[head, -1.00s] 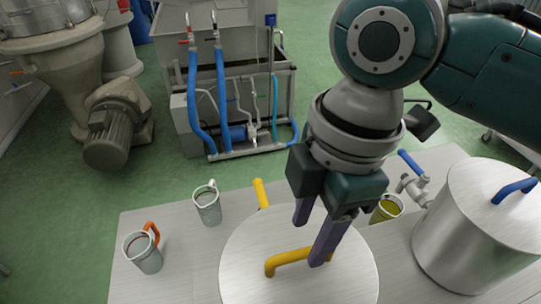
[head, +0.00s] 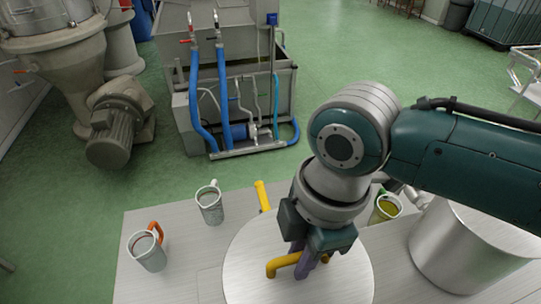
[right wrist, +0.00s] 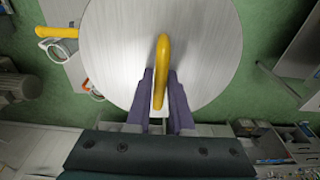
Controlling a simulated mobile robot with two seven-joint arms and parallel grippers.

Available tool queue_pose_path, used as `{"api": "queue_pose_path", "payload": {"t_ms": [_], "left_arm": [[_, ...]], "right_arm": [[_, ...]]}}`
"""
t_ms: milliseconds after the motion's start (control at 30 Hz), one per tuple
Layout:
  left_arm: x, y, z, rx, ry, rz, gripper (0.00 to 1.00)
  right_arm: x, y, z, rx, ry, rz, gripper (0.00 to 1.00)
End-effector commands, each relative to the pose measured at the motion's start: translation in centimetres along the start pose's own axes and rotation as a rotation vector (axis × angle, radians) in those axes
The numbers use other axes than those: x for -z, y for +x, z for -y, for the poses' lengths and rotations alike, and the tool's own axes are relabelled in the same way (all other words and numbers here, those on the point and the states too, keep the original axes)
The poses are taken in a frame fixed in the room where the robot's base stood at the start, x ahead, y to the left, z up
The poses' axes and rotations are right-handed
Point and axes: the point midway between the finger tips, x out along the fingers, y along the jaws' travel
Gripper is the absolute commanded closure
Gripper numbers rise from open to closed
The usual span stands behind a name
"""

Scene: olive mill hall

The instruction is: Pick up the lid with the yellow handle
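The round brushed-metal lid (head: 245,265) with a yellow bar handle (head: 277,265) is at the bottom of the head view. It also fills the upper middle of the right wrist view (right wrist: 120,50). My right gripper (head: 303,266) is low over the lid, its purple fingers on both sides of the handle. In the right wrist view the fingers (right wrist: 160,95) are close together with the yellow handle (right wrist: 162,60) between them, and they look shut on it. What lies under the lid is hidden. My left gripper is not in view.
On the table (head: 150,215) stand a mug with an orange handle (head: 149,252), a grey mug (head: 210,207) and a yellow-green filled cup (head: 385,208). A yellow bar (head: 262,195) rises behind the lid. A large metal pot (head: 455,250) stands close on the right, partly behind my arm.

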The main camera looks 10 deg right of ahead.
Motion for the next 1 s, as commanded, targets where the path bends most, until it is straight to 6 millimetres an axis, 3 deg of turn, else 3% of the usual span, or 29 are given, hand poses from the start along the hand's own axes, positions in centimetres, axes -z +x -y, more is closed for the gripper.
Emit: {"api": "queue_pose_path", "payload": {"t_ms": [167,1000], "left_arm": [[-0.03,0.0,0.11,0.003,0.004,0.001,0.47],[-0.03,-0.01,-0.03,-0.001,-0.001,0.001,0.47]], "right_arm": [[-0.01,-0.02,-0.01,0.0,0.0,0.0,1.0],[0.0,-0.05,-0.03,-0.001,0.0,0.0,1.0]]}}
